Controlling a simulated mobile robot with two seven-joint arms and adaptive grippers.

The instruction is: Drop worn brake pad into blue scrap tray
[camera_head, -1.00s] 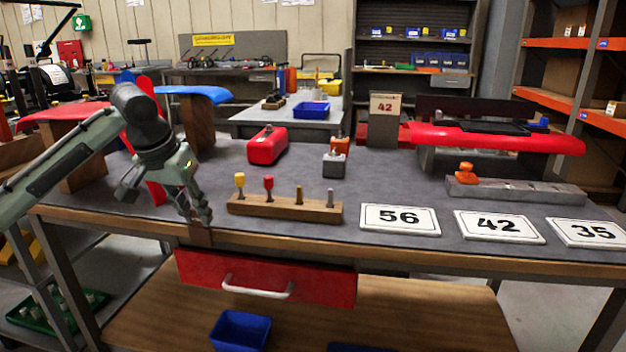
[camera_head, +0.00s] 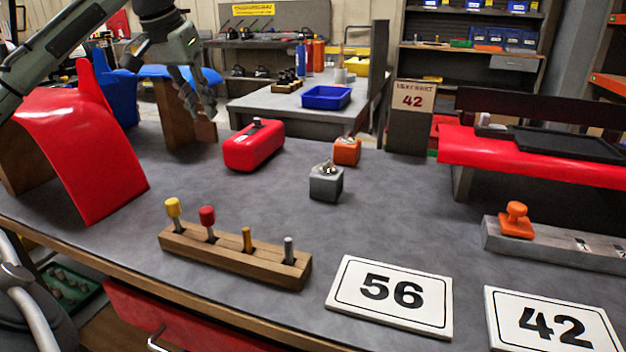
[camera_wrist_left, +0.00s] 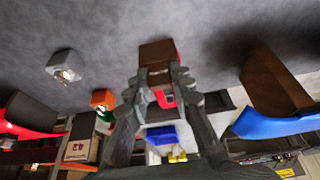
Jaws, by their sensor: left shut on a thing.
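My left gripper (camera_head: 197,98) is in the upper left of the head view, raised above the bench. It is shut on a small dark brown block, the worn brake pad (camera_head: 205,131). The pad also shows between the fingertips in the left wrist view (camera_wrist_left: 156,52). A blue tray (camera_head: 326,97) stands on the grey table behind the bench, to the right of the gripper and apart from it. A blue shape (camera_wrist_left: 160,134) shows between the fingers in the wrist view. My right gripper is out of view.
A red canister (camera_head: 254,146), a grey block (camera_head: 326,184) and an orange block (camera_head: 347,151) stand on the bench. A wooden peg rack (camera_head: 235,255) and number cards (camera_head: 390,296) are nearer. A red curved panel (camera_head: 80,140) is at left.

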